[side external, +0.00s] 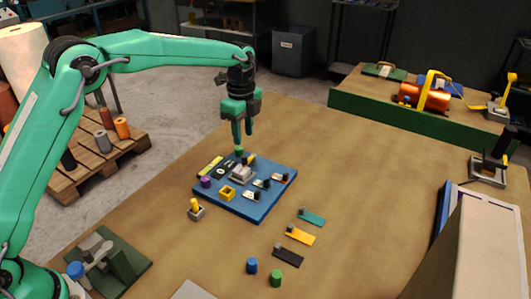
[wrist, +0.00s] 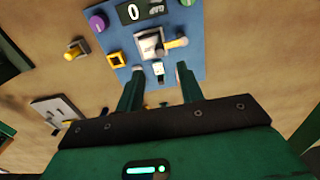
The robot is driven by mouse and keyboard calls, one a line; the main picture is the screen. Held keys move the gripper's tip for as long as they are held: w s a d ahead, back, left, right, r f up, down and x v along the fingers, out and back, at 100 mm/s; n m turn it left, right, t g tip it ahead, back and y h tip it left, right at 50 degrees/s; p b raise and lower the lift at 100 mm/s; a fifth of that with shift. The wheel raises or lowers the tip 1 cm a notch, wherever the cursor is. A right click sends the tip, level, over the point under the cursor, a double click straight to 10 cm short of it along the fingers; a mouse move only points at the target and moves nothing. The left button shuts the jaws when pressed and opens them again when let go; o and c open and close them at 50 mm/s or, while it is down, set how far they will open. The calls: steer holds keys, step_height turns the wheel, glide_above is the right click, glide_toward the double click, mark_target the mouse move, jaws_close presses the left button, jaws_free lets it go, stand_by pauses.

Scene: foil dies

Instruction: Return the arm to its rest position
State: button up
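My gripper (side external: 243,142) hangs from the green arm, fingers pointing down, above the far edge of the blue board (side external: 237,208). In the wrist view its two fingers (wrist: 159,80) stand apart with nothing held between them. The arm reaches out from the left over the table. A small green knob (side external: 239,151) shows just below the fingertips in the side view; whether they touch it I cannot tell. The board carries a purple knob (side external: 205,182), a yellow square frame (side external: 228,192) and a grey block (side external: 241,174); the wrist view also shows the purple knob (wrist: 97,23).
A yellow-handled piece (side external: 195,209) stands beside the board. Teal (side external: 313,219), yellow (side external: 301,236) and black (side external: 288,256) tags lie at front right, near blue (side external: 252,265) and green (side external: 276,278) cylinders. A white box-like unit (side external: 480,245) stands at right. The table's middle right is clear.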

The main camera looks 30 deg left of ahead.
steer(key=s+a+r+n+t, duration=0.1)
steer(key=s+a+r+n, duration=0.25)
steer(key=s+r, duration=0.4)
steer(key=s+a+r+n+t, duration=0.2)
steer(key=s+a+r+n, duration=0.1)
steer(key=s+r+n, duration=0.4)
steer(key=s+a+f+n+t, duration=0.1)
steer(key=s+n, duration=0.3)
steer(key=s, duration=0.6)
steer(key=s+a+f+n+t, duration=0.1)
steer(key=s+a+f+n, duration=0.1)
steer(key=s, duration=0.8)
steer(key=shift+f+n+t, duration=0.3)
steer(key=shift+f+n, duration=0.2)
steer(key=shift+n, duration=0.35)
